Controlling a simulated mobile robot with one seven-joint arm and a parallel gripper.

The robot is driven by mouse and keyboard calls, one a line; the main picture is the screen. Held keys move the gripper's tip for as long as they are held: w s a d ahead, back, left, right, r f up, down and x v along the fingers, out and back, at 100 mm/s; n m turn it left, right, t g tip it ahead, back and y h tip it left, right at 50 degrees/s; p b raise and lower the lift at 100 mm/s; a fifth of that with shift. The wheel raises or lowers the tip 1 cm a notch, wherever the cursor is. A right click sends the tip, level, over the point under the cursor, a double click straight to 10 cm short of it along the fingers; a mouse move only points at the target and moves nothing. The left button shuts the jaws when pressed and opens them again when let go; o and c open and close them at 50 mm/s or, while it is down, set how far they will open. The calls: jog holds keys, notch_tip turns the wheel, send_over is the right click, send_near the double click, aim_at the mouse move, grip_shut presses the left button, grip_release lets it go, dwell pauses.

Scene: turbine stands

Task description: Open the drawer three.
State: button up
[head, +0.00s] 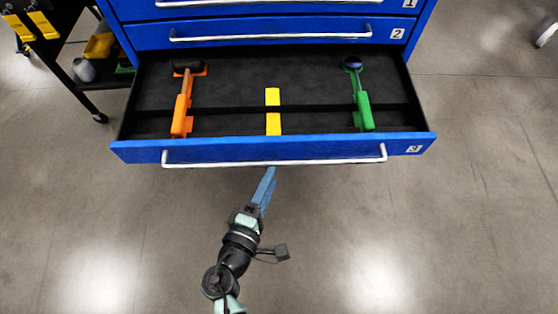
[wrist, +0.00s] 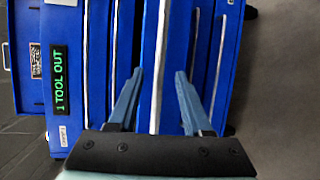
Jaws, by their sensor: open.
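Drawer three (head: 290,149), with a blue front, a white bar handle (head: 290,163) and a "3" label at its right end, is pulled out of the blue cabinet. Its dark interior shows an orange tool (head: 183,108), a green tool (head: 363,108) and yellow pieces (head: 273,112). My gripper (head: 269,175) is at the handle, just below it in the head view. In the wrist view my gripper (wrist: 160,73) is open, its blue fingers on either side of a white handle bar (wrist: 158,75). Contact with the bar cannot be told.
Drawers one (head: 265,8) and two (head: 270,33) above are shut. A dark cart (head: 65,60) with yellow items stands at the upper left. A "1 TOOL OUT" display (wrist: 61,80) shows in the wrist view. The floor in front is clear.

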aim_at(279, 162)
jog(key=x, duration=0.6)
jog(key=shift+w+d+f+b, duration=0.1)
jog(key=shift+w+b, duration=0.05)
jog(key=shift+b, duration=0.15)
jog(key=shift+c, duration=0.2)
grip_shut()
dwell(0.9)
